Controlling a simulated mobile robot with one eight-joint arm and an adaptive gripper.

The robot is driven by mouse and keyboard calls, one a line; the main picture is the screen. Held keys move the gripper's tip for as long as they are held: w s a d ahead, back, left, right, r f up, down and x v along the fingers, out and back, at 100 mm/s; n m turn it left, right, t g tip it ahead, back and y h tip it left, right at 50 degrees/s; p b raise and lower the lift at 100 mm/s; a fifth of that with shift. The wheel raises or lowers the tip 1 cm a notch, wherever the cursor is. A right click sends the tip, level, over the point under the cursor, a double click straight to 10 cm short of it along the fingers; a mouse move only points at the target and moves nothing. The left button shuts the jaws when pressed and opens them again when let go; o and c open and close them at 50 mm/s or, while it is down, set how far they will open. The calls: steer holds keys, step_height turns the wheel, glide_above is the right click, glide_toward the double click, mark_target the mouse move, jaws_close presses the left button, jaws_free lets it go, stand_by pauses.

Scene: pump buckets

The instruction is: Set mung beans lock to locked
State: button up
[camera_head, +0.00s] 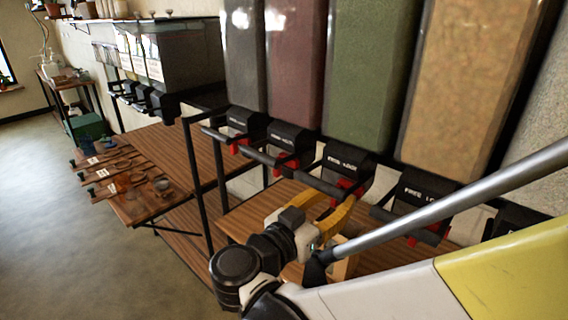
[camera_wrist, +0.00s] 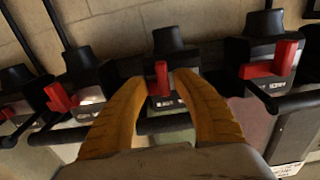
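The green-filled bin (camera_head: 368,75), which looks like the mung beans, stands in the row of tall clear bins. Under it is a black dispenser (camera_head: 347,158) with a red lock lever (camera_head: 346,184). My gripper (camera_head: 335,214) has yellow fingers and is just below and in front of this dispenser. In the wrist view, the fingers of my gripper (camera_wrist: 162,82) are apart. A red lever (camera_wrist: 162,80) stands upright between or just beyond the fingertips. I cannot tell whether either finger touches it. A black handle bar passes behind the fingers, which partly hide it.
Neighbouring dispensers have their own red levers, seen left (camera_wrist: 62,97) and right (camera_wrist: 272,67) in the wrist view. Black handle bars (camera_head: 322,184) jut out in front of the dispensers. A wooden shelf (camera_head: 252,217) lies below. Open floor (camera_head: 60,220) is at left.

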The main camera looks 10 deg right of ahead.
steer(key=shift+a, duration=0.15)
steer(key=v, duration=1.1)
steer(key=shift+s+a, duration=0.25)
steer(key=shift+a, duration=0.05)
steer(key=d+f+n+g+y, duration=0.4)
steer(key=d+f+n+y, duration=0.25)
steer(key=d+f, duration=0.3)
steer(key=s+n+y, duration=0.1)
steer(key=y, duration=0.1)
steer(key=s+n+y, duration=0.1)
steer(key=n+y, duration=0.1)
steer(key=y, duration=0.1)
steer(key=s+a+f+n+y, duration=0.1)
steer(key=y, duration=0.2)
steer(key=shift+s+f+t, duration=0.15)
steer(key=shift+t, duration=0.15)
